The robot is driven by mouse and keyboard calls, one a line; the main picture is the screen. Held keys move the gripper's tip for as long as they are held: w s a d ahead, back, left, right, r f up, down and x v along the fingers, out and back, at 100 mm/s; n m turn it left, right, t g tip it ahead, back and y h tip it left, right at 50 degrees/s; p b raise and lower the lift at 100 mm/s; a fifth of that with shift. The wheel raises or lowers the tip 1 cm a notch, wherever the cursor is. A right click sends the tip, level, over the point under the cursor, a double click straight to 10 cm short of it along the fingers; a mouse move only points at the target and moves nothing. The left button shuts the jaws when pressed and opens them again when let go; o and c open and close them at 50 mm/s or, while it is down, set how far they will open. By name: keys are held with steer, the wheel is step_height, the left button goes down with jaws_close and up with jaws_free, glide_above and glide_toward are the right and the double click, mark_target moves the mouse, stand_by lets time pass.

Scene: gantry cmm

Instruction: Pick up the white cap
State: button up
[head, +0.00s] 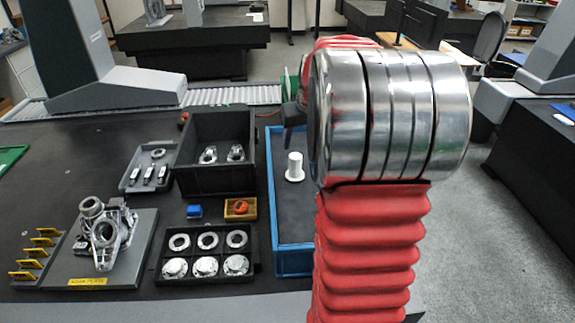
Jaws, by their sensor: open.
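A white cap (294,168), a short cylinder on a wider round base, stands upright in a blue-rimmed tray (272,205) with a dark floor. My gripper (292,113) shows only in part as dark pieces at the left edge of my silver and red arm, above and behind the cap in the picture. It is open and apart from the cap. The arm hides the rest of the gripper and the right part of the tray.
Left of the tray are a black bin (215,170) with metal parts, a black rack (208,282) of rings and discs, and blue and orange small items. A fixture plate (130,262) holds a metal casting. A grey gantry column (75,50) stands behind.

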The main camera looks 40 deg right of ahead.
mark_target(296, 158)
steer(key=shift+d, duration=0.15)
steer(key=shift+x, duration=4.35)
steer(key=shift+x, duration=2.55)
steer(key=shift+c, duration=0.4)
steer(key=c, duration=1)
steer(key=shift+c, duration=0.2)
